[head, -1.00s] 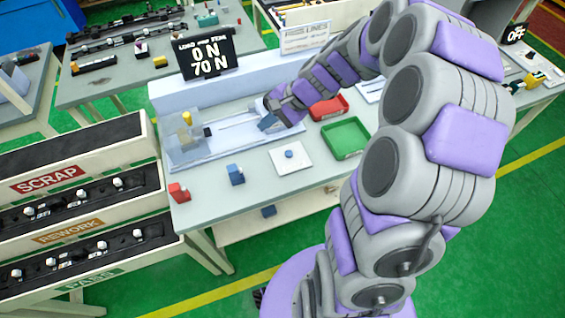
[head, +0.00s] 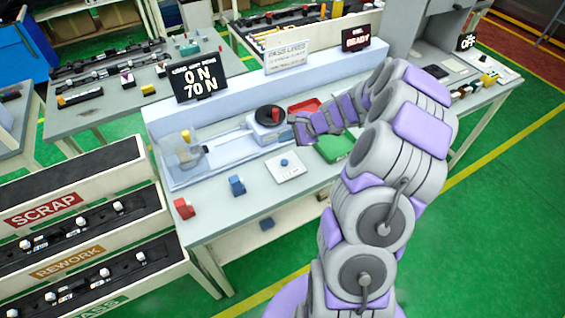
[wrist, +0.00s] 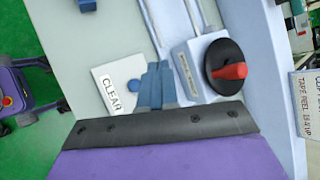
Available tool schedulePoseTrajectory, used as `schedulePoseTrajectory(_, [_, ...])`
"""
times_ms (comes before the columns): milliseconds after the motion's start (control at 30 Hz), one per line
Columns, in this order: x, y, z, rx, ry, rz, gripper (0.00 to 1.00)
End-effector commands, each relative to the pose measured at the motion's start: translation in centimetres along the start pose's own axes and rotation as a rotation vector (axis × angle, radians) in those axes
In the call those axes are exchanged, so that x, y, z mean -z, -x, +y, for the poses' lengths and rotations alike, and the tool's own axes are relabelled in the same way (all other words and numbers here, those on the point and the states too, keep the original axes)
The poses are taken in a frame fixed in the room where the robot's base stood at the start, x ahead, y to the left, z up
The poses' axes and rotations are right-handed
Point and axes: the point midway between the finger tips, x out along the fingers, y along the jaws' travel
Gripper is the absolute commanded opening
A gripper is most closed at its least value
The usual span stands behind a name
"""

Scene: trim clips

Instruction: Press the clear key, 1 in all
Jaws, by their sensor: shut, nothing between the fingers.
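The clear key is a white plate (head: 289,174) with a round blue button (head: 284,162), lying flat on the bench front. In the wrist view the plate (wrist: 104,75) carries the word CLEAR, and its blue button (wrist: 133,86) shows just left of my fingers. My gripper (wrist: 160,68) is shut and empty, its blue fingers hiding the plate's right edge. In the head view my gripper (head: 296,128) is above the bench, behind and slightly right of the key. I see no contact with the button.
A grey unit with a black disc and red handle (wrist: 229,71) stands right of my fingers in the wrist view. A green tray (head: 333,148) is right of the key. Blue (head: 237,186) and red (head: 183,208) blocks lie left. A display (head: 199,80) reads 0 N, 70 N.

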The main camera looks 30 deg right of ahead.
Motion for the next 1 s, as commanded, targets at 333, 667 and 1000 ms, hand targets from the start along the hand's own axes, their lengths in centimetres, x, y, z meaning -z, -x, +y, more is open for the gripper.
schedulePoseTrajectory(333, [0.9,-1.1,0.9,-0.001,0.001,0.0,0.0])
schedulePoseTrajectory(667, [2.8,-4.2,3.1,-0.002,0.001,0.001,0.0])
schedulePoseTrajectory(1000, [4.5,-6.1,4.5,0.0,-0.002,-0.002,0.0])
